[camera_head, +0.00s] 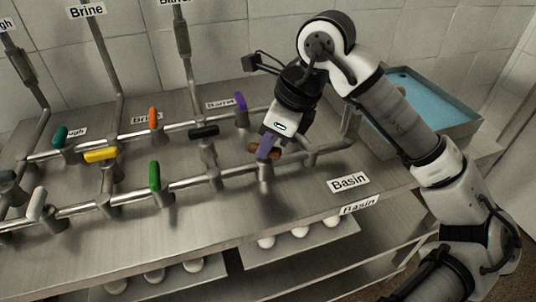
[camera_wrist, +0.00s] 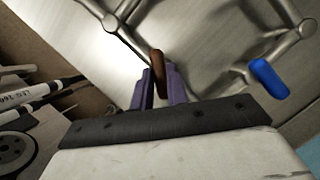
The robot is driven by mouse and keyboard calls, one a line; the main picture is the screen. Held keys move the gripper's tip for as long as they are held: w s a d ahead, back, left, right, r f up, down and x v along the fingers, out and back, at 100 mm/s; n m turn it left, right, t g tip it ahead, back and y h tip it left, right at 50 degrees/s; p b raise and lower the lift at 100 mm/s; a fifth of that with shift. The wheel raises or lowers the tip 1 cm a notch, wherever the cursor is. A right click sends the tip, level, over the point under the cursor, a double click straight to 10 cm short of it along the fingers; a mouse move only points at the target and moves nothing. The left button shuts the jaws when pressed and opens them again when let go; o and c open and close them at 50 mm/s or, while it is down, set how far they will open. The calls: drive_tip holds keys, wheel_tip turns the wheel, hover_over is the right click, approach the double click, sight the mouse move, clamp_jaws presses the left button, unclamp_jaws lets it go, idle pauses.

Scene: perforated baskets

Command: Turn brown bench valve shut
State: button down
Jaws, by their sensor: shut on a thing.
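The brown valve handle (camera_head: 278,150) sits on top of its valve body on the front pipe of the bench, toward the right. Its ends show on both sides of my gripper's fingers. My gripper (camera_head: 265,149) reaches down from above and is shut on this handle. In the wrist view the brown handle (camera_wrist: 158,68) stands between the two purple fingers (camera_wrist: 158,88). The fingers hide its middle, and I cannot tell its exact angle to the pipe.
A blue handle (camera_wrist: 268,78) is close by in the wrist view. Purple (camera_head: 240,101), black (camera_head: 204,132) and green (camera_head: 155,176) handles stand nearby on the pipes. A basin of blue water (camera_head: 420,95) lies right, behind my arm. The bench front is clear near the Basin label (camera_head: 348,182).

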drive_tip(key=m+b, duration=0.1)
drive_tip(key=m, duration=0.1)
drive_tip(key=m+t+h+b, duration=0.1)
drive_tip(key=b, duration=0.1)
drive_tip(key=m+b, duration=0.2)
drive_tip(key=shift+s+a+f+m+t, duration=0.1)
drive_tip(key=shift+s+f+m+t, duration=0.05)
drive_tip(key=shift+f+m+t, duration=0.2)
drive_tip(key=m+b, duration=0.1)
drive_tip(key=m+h+b, duration=0.1)
drive_tip(key=m, duration=0.1)
drive_tip(key=m+t+h+b, duration=0.1)
drive_tip(key=m+b, duration=0.1)
drive_tip(key=shift+a+r, duration=0.1)
drive_tip(key=shift+r, duration=0.2)
drive_tip(key=shift+m, duration=0.25)
drive_tip(key=c, duration=1.4)
unclamp_jaws()
drive_tip(key=shift+r, duration=0.1)
drive_tip(key=p+v, duration=0.8)
drive_tip(key=v, duration=0.5)
drive_tip(key=shift+s+r+p, duration=0.3)
drive_tip(key=shift+s+p, duration=0.05)
